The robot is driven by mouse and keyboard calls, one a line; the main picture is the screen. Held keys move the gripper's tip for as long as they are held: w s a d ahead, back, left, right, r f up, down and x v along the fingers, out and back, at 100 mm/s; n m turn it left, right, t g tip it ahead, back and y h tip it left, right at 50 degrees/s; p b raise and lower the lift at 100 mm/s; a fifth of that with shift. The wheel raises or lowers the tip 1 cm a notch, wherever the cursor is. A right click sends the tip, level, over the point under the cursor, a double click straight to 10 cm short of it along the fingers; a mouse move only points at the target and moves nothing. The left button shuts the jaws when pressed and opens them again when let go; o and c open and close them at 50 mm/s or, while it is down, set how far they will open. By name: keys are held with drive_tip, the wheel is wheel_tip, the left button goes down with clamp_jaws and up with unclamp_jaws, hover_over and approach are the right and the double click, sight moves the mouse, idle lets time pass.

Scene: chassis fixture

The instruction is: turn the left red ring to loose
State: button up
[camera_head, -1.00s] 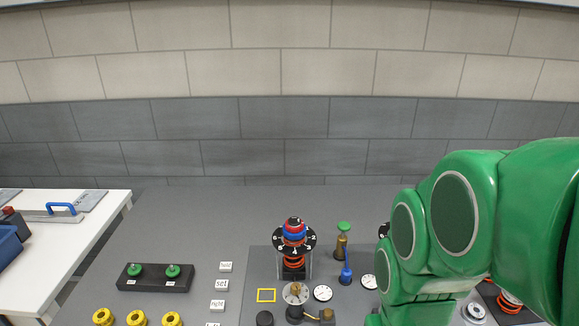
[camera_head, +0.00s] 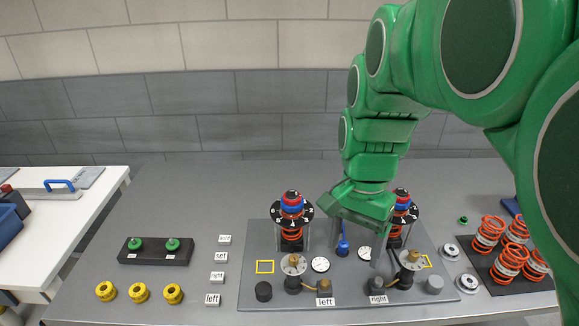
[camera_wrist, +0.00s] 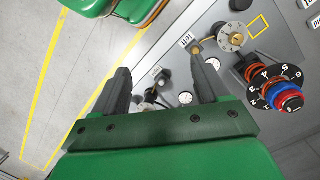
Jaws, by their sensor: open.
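The left unit stands on the grey fixture plate (camera_head: 262,296). It is an orange spring under a black numbered dial (camera_head: 278,212), topped by stacked red and blue rings. Its red ring (camera_head: 291,209) sits close to the blue ring (camera_head: 291,200). My gripper (camera_head: 358,250) is open, pointing down between the left and right units, apart from the left ring. In the wrist view its fingers (camera_wrist: 160,75) are spread and empty. My gripper partly hides the right unit.
The right unit (camera_head: 401,212) stands close to my gripper's right. A blue-handled part (camera_head: 343,246), gauges and brass fittings are around it. Spare springs (camera_head: 510,258) stand at right. Yellow knobs (camera_head: 139,292) and a black block (camera_head: 155,252) are at left.

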drive_tip(key=w+a+r+m+t, duration=0.15)
drive_tip(key=w+a+m, duration=0.25)
drive_tip(key=w+m, duration=0.55)
drive_tip(key=m, duration=0.4)
hover_over(292, 193)
drive_tip(key=shift+n, duration=0.25)
drive_tip(key=shift+f, duration=3.8)
drive_tip(key=c, duration=1.1)
drive_tip(key=shift+o, duration=0.2)
